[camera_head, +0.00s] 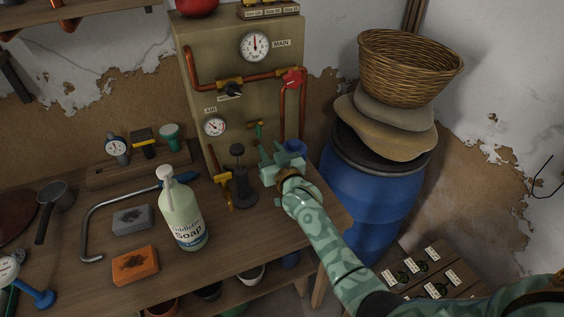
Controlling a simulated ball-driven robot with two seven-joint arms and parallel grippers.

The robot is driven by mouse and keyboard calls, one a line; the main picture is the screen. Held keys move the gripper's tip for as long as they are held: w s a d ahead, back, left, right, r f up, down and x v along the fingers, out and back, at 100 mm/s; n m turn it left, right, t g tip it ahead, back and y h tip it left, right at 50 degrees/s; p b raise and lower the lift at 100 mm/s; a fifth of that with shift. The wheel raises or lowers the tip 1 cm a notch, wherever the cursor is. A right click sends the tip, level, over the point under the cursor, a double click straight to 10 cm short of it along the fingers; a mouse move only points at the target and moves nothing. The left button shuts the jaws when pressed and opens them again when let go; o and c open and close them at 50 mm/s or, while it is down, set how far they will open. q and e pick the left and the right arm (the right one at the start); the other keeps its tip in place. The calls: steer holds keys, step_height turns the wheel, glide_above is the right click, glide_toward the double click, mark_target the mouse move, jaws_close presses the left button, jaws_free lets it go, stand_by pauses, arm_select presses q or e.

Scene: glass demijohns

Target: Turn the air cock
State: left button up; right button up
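A tan panel (268,98) stands at the back of the bench with copper pipes, gauges and valves. The gauge labelled AIR (214,126) is low on its left side. I cannot tell which of these is the air cock. My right gripper (270,154) is in front of the panel's lower right, below the green-handled tap. Its fingers look apart, with nothing seen between them. My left gripper is not in view.
A dark plunger-like stand (240,178) is just left of my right gripper. A soap bottle (183,215), orange block (135,265) and grey block (132,220) stand on the bench (235,240). A blue barrel (365,195) with sacks and a basket (410,66) is at right.

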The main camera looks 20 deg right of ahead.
steer(key=s+p, duration=0.1)
steer(key=s, duration=0.8)
steer(key=shift+d, duration=0.2)
